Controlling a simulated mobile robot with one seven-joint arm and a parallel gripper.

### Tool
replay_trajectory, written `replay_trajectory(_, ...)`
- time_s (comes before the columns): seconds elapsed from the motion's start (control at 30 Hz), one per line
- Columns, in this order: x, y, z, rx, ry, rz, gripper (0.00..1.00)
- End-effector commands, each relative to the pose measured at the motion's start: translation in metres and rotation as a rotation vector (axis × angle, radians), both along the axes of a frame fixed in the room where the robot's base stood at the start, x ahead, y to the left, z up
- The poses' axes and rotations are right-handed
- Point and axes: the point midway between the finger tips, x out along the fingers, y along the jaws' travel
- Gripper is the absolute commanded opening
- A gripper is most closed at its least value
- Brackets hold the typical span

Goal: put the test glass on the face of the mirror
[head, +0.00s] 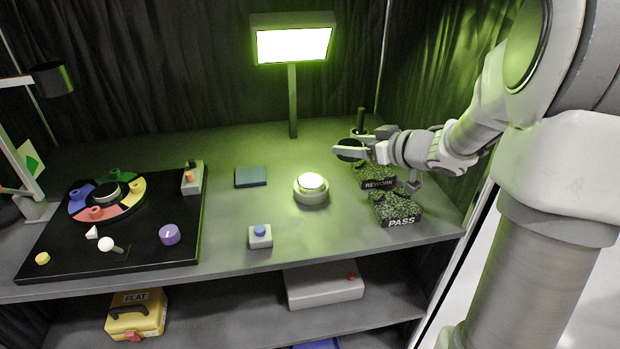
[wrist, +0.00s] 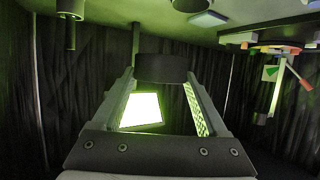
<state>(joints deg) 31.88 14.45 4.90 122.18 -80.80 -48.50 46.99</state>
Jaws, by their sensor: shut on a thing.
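My gripper (head: 352,147) is shut on a dark round piece, which I take to be the test glass (wrist: 160,68). In the wrist view it is a short dark cylinder between the two fingertips. In the head view the fingers partly hide it. The piece is held in the air above the bench, up and to the right of the mirror. The mirror (head: 312,182) has a bright round face in a pale round mount on the bench. Nothing lies on its face, and the held piece is apart from it.
A lit lamp panel (head: 292,45) stands on a post behind. Bins marked REWORK (head: 378,184) and PASS (head: 402,222) are right of the mirror. A dark blue pad (head: 250,177) and blue-button box (head: 260,237) are left. A dark upright post (head: 360,118) stands behind my gripper.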

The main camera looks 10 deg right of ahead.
Motion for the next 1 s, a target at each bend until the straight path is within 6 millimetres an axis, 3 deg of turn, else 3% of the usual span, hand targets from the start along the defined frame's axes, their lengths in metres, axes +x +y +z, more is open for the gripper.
replay_trajectory(0.03,0.007,0.012,-0.013,0.002,0.0,0.007,0.09)
replay_trajectory(0.2,0.029,0.046,-0.036,0.001,-0.001,0.007,0.09)
replay_trajectory(0.4,0.048,0.072,-0.054,0.0,-0.002,0.005,0.09)
replay_trajectory(0.57,0.052,0.078,-0.058,-0.001,-0.002,0.002,0.09)
replay_trajectory(0.83,0.052,0.078,-0.096,0.001,0.0,0.002,0.09)
replay_trajectory(1.0,0.052,0.078,-0.096,0.0,-0.002,0.003,0.09)
